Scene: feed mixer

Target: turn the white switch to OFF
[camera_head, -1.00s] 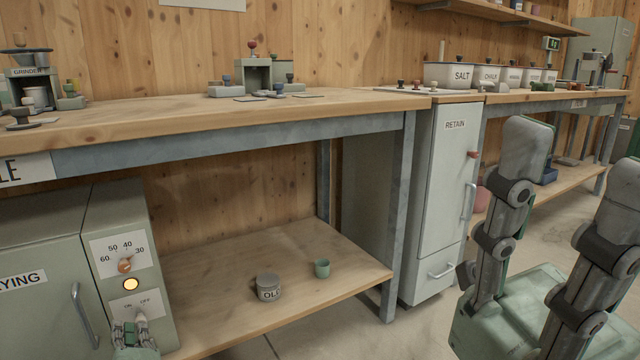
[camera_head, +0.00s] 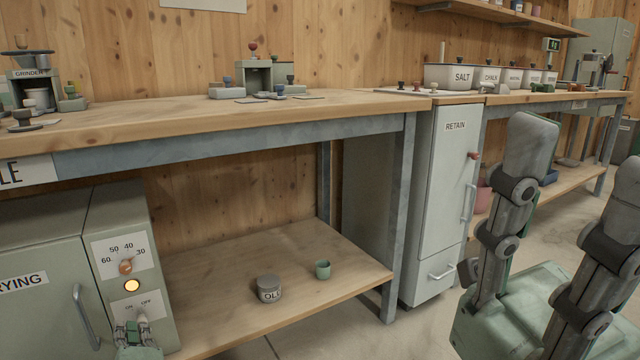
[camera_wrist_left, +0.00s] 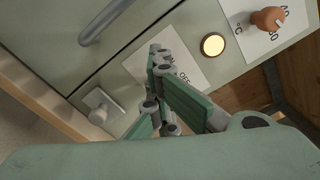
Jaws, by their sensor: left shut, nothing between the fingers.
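The white switch (camera_head: 143,319) is low on the grey-green control panel, on a white plate marked ON and OFF (camera_head: 123,302). My fingers partly cover it, and I cannot tell which way it points. My left gripper (camera_head: 133,328) is at this plate, with its fingers shut and nothing held.
Above the plate are a glowing yellow lamp (camera_head: 132,286) and an orange dial (camera_head: 126,267). A door handle (camera_head: 84,316) is left of the panel. The wrist view shows a pale knob (camera_wrist_left: 98,114) on a small plate.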

